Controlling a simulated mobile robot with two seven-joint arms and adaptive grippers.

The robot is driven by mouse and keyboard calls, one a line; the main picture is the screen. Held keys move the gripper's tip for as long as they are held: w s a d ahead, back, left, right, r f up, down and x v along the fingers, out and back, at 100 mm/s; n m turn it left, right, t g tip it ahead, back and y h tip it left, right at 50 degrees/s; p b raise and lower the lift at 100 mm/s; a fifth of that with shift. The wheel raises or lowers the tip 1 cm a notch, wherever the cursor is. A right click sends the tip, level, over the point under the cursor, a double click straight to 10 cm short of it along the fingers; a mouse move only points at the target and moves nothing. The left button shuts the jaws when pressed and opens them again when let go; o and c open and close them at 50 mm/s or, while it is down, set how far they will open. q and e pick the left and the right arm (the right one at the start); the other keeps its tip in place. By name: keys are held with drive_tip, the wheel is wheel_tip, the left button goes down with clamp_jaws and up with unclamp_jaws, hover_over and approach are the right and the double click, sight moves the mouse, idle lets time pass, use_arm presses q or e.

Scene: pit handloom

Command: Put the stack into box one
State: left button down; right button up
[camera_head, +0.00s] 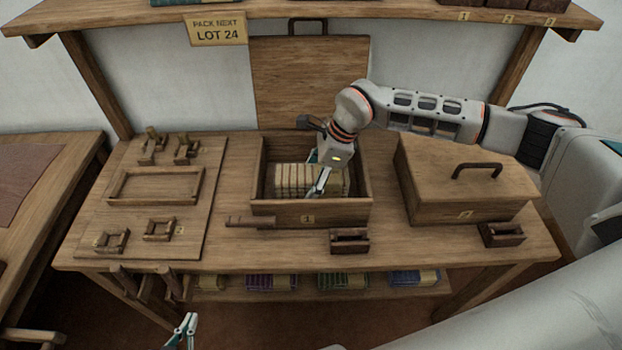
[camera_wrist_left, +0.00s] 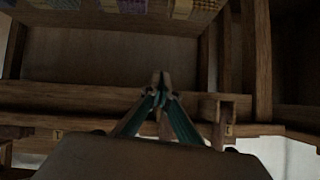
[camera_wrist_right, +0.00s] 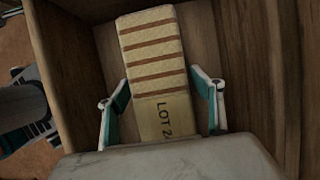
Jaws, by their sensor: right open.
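The stack (camera_head: 290,180), pale with brown bands, lies inside the open box one (camera_head: 268,218), whose front carries a label 1. In the right wrist view the stack (camera_wrist_right: 153,62) shows a label reading LOT 2, partly cut off, and box walls around it. My right gripper (camera_head: 318,183) reaches down into the box at the stack. Its open fingers (camera_wrist_right: 162,105) stand on either side of the stack's labelled end. My left gripper (camera_head: 190,320) is low in front of the bench, with its fingertips (camera_wrist_left: 160,78) together and nothing seen between them.
A wooden panel with a handle (camera_head: 310,80) stands upright behind box one. A lidded box (camera_head: 465,180) stands to the right. A board (camera_head: 200,200) with a tray and small wooden holders lies left. A sign (camera_head: 216,29) reads LOT 24. Coloured stacks (camera_head: 270,282) lie on the lower shelf.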

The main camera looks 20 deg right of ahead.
drive_tip(key=v, duration=1.2)
drive_tip(key=shift+r, duration=0.15)
